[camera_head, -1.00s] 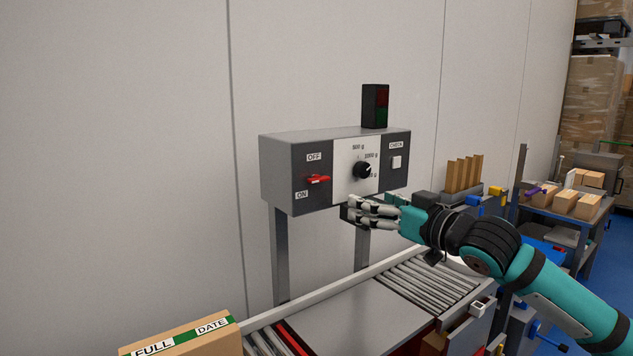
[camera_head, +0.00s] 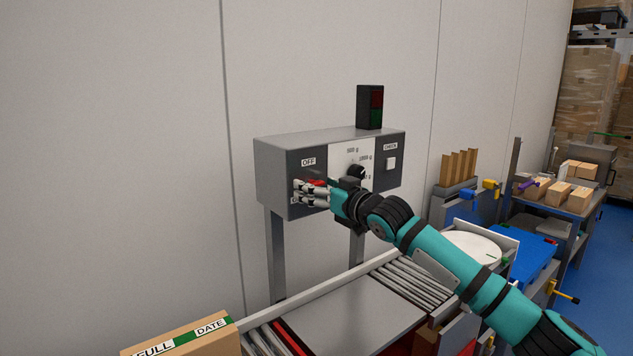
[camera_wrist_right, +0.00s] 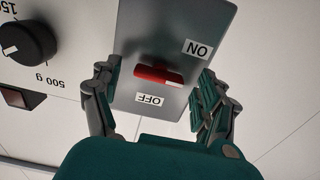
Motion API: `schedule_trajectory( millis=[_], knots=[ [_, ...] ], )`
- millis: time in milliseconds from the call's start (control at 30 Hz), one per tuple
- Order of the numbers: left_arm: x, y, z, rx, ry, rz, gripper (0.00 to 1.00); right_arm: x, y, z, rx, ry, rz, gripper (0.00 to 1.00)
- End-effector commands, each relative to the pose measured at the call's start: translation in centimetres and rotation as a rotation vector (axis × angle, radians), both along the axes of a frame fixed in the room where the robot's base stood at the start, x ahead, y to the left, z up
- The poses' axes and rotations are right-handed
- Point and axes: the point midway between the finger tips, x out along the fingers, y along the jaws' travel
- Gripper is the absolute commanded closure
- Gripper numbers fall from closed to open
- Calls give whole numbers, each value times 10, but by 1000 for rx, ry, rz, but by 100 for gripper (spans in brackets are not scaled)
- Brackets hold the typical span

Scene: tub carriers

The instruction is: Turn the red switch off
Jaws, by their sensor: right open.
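The red switch (camera_head: 317,183) is on the dark left panel of the grey control box (camera_head: 275,170), mostly hidden behind my right gripper in the head view. In the right wrist view the red switch (camera_wrist_right: 160,76) lies crosswise between the OFF label (camera_wrist_right: 149,99) and the ON label (camera_wrist_right: 198,49). My right gripper (camera_head: 298,192) is in front of the panel at the switch. In the wrist view its open fingers (camera_wrist_right: 158,95) stand on either side of the switch, apart from it. The left gripper is not in view.
A black dial (camera_head: 356,172) and a white CHECK button (camera_head: 391,163) are right of the switch. A dark signal lamp (camera_head: 370,106) stands on the box. Below are a roller conveyor (camera_head: 412,284) and a cardboard box (camera_head: 185,338).

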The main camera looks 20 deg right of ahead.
Motion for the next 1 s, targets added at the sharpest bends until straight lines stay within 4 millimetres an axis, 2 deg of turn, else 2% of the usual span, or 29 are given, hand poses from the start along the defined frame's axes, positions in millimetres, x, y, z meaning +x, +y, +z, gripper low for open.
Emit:
schedule_trajectory(
  millis=[100,400,833,1000],
  knots=[
    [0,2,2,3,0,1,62,6,2,0,-1,1,-1,23],
    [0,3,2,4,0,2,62,7,3,0,-1,0,-1,24],
    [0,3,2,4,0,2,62,7,2,-1,-1,1,-1,80],
    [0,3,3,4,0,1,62,7,3,0,7,4,0,80]
  ],
)
